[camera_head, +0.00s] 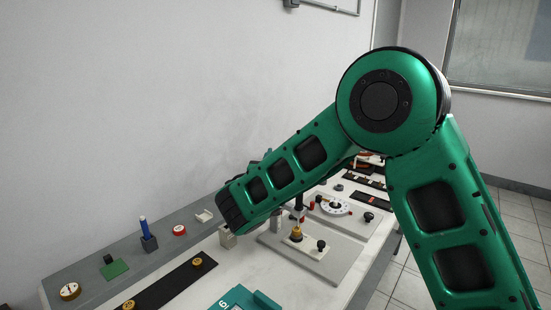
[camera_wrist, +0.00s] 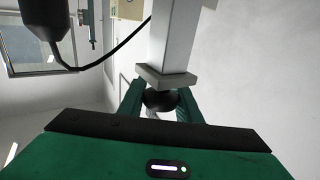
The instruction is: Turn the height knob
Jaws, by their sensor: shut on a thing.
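The black round knob (camera_wrist: 160,99) shows in the wrist view, just beyond a square grey collar (camera_wrist: 165,77) on a pale upright column (camera_wrist: 174,38). I take it to be the height knob. My gripper (camera_wrist: 160,104) has one green finger on each side of the knob and is shut on it. The knob's far side and the exact finger contact are partly hidden. In the head view my green arm covers the gripper and the knob.
A grey base plate (camera_head: 338,261) carries a brass-coloured part (camera_head: 296,234) and a black knob (camera_head: 321,245). A white dial (camera_head: 333,205) lies behind it. A blue marker in a holder (camera_head: 147,236), a black strip (camera_head: 163,288) and a teal object (camera_head: 243,299) are on the left and front.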

